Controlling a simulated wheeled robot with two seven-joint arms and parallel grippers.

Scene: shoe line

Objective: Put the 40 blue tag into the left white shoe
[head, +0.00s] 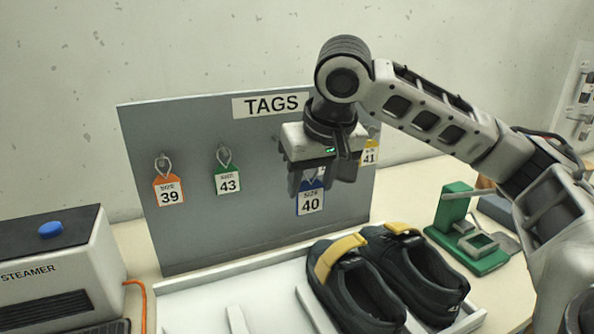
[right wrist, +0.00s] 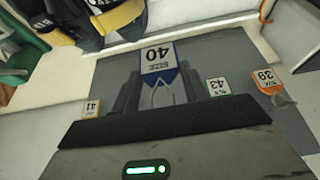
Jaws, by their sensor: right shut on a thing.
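The 40 blue tag (head: 311,199) hangs upright in front of the grey tag board, with its top and loop between the fingers of my right gripper (head: 318,180). It also shows in the right wrist view (right wrist: 160,60), with its loop reaching back between the fingers. My right gripper is shut on the tag. I cannot tell whether the loop is still on a hook. No white shoe is in view; the pair of shoes (head: 385,285) on the tray is dark with yellow straps. My left gripper is not in view.
The board (head: 250,150) also holds an orange 39 tag (head: 168,190), a green 43 tag (head: 228,178) and a yellow 41 tag (head: 370,153). A white divided tray (head: 200,305) is below. A steamer (head: 50,275) stands left and a green stand (head: 465,240) right.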

